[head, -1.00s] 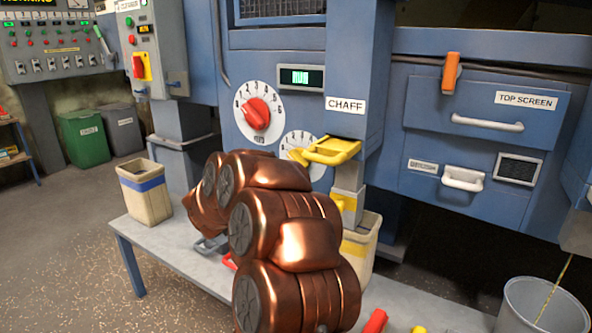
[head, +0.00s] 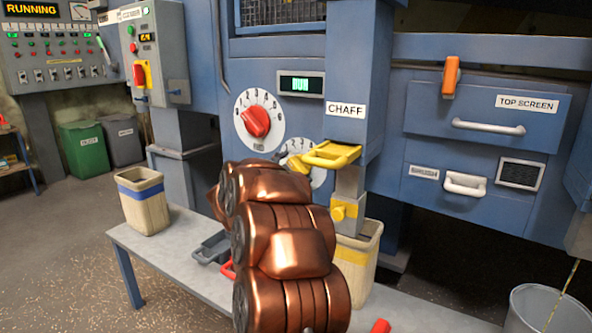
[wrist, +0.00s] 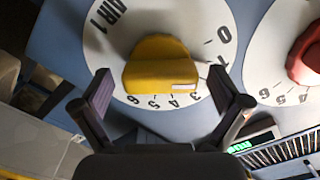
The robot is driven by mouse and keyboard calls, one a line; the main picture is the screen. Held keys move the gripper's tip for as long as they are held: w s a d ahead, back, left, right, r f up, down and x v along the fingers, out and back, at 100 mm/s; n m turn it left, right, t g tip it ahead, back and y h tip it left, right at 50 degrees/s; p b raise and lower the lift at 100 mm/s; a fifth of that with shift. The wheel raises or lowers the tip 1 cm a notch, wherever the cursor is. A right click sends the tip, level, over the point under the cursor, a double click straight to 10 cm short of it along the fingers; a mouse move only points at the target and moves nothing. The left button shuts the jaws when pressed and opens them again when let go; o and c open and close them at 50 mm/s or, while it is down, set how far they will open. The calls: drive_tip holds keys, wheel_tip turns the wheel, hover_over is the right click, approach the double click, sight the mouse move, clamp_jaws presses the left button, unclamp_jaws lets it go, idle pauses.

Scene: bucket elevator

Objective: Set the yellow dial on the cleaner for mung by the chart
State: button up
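The yellow dial (wrist: 160,66) on the blue cleaner panel fills the middle of the wrist view. It sits on a white scale plate (wrist: 118,40) marked AIR 1 with numbers around it. A white mark on the knob points right, near the 3; my right finger hides part of the scale there. My gripper (wrist: 160,82) is open, one finger on each side of the knob with visible gaps. In the head view my copper arm mostly hides the dial; part of its white plate (head: 318,177) shows. I cannot make out the chart.
A red dial (head: 256,122) is at upper left of the yellow one. A yellow chaff spout (head: 332,154) juts out close by on the right.

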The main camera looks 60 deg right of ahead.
drive_tip(key=c, duration=1)
drive_tip(key=shift+w+m, duration=0.1)
drive_tip(key=shift+m, duration=1.4)
drive_tip(key=shift+m+b, duration=0.35)
drive_tip(key=shift+m, duration=0.55)
drive_tip(key=o, duration=1.1)
drive_tip(key=shift+o, duration=0.2)
drive_tip(key=a, duration=1.2)
drive_tip(key=shift+s, duration=0.3)
